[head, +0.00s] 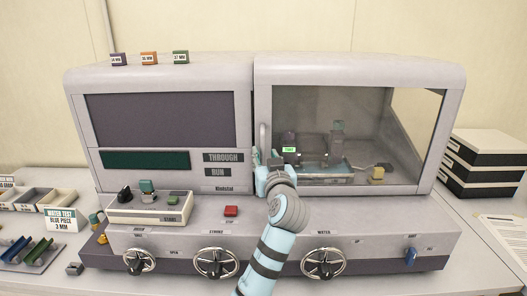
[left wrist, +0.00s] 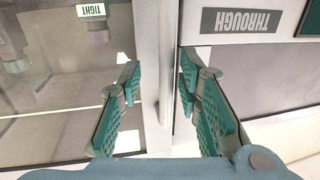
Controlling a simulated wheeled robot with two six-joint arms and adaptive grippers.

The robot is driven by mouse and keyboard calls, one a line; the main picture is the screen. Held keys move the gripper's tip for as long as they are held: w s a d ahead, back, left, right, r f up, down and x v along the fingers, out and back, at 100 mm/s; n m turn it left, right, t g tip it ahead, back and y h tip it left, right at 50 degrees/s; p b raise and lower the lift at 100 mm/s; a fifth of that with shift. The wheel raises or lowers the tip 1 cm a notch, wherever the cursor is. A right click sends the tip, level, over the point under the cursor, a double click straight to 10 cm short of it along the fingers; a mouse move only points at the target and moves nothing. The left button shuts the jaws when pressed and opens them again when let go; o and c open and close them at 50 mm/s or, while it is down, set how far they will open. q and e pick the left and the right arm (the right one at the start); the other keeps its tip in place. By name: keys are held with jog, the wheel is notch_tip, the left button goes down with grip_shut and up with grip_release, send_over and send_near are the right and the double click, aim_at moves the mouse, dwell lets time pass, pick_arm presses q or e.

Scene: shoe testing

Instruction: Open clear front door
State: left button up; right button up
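The clear front door (head: 345,125) covers the right half of the grey machine and looks shut. A pale vertical handle (head: 262,137) stands at the door's left edge. My left gripper (head: 262,158) is at the handle's lower part. In the left wrist view, my left gripper (left wrist: 159,80) is open, with its teal pads on either side of the handle (left wrist: 164,65). A gap shows between the pads and the handle, and contact cannot be made out. The door's glass (left wrist: 70,75) is on the left in that view. My right gripper is not in view.
Through the glass is a blue fixture (head: 320,172). Below the door are a red button (head: 231,211) and several knobs such as this handwheel (head: 324,263). A small control box (head: 150,207) sits left of my arm. Black boxes (head: 483,160) stand to the right.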

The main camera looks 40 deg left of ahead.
pick_arm(q)
jog(key=shift+x, duration=0.9)
jog(key=shift+s+r, duration=0.25)
jog(key=shift+s, duration=0.25)
jog(key=shift+c, duration=1.4)
jog(key=shift+w, duration=0.15)
grip_shut()
jog(key=shift+d+f, duration=0.1)
jog(key=shift+f, duration=0.05)
